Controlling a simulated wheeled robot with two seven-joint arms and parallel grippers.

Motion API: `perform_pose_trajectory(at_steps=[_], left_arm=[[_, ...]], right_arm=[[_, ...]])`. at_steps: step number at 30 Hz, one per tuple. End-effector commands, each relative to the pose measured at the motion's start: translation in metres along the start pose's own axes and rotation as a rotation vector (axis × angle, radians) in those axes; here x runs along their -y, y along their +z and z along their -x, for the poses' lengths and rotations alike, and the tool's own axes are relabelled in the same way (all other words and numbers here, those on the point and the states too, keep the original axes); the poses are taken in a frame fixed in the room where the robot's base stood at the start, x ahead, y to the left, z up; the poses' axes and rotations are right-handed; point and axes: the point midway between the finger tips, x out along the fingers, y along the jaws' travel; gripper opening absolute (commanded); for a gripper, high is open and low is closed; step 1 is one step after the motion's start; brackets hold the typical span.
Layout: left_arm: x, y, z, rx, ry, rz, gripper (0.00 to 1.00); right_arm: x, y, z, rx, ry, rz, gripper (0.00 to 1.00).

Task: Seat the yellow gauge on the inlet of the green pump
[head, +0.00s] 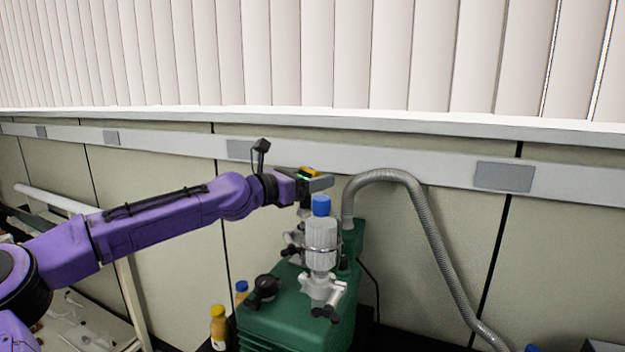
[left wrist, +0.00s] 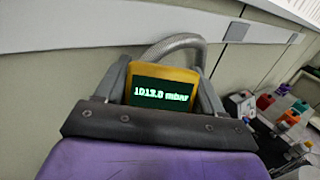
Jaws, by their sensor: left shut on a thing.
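The yellow gauge (left wrist: 162,72) has a dark display reading 1013.0 mbar. It sits between the two fingers of my left gripper (left wrist: 160,85), which is shut on it. In the head view the gauge (head: 309,171) shows as a small yellow and green patch in my left gripper (head: 316,180). The green pump (head: 290,310) stands below, with metal fittings and a white bottle with a blue cap on top. The gripper is above the rear fittings of the pump, behind the bottle. I cannot tell whether the gauge touches the inlet. My right gripper is not in view.
A grey corrugated hose (head: 420,215) rises from the pump's back and runs down to the right. The blue-capped bottle (head: 320,240) stands close to the gripper. A yellow-capped bottle (head: 218,328) is left of the pump. A panelled wall is behind.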

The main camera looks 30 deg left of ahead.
Motion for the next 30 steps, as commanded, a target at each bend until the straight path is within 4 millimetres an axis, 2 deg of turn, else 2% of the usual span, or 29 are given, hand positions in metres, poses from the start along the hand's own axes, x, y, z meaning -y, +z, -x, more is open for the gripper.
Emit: perform_pose_trajectory(at_steps=[10, 24, 30], left_arm=[[0.000, 0.002, 0.002, 0.001, 0.000, 0.000, 0.32], [0.000, -0.014, 0.002, 0.000, 0.000, 0.001, 0.32], [0.000, -0.014, 0.002, 0.001, 0.000, 0.000, 0.32]], right_arm=[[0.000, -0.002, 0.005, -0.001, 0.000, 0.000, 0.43], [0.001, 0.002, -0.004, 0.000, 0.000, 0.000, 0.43], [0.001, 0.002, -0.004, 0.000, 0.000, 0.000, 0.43]])
